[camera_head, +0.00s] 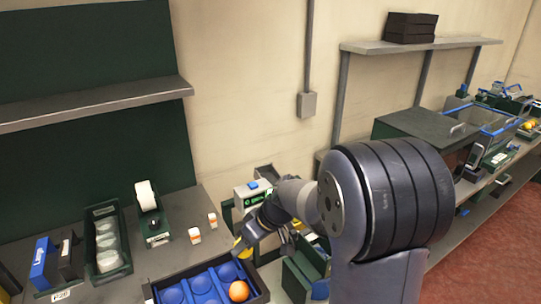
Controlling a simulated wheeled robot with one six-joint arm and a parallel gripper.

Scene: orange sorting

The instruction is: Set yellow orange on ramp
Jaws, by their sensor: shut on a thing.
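The yellow orange (239,244) shows as a small yellow patch at the tip of my gripper (246,240), at lower centre in the head view. My gripper is shut on it and partly hides it. It is held above the back right corner of a dark-framed tray with blue rounded channels (201,284), which may be the ramp. An orange-coloured ball (239,291) lies in the right part of that tray. My arm hides much of the space to the right.
A white-and-green machine (250,194) stands behind my gripper. Green bins (300,276) sit right of the tray.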

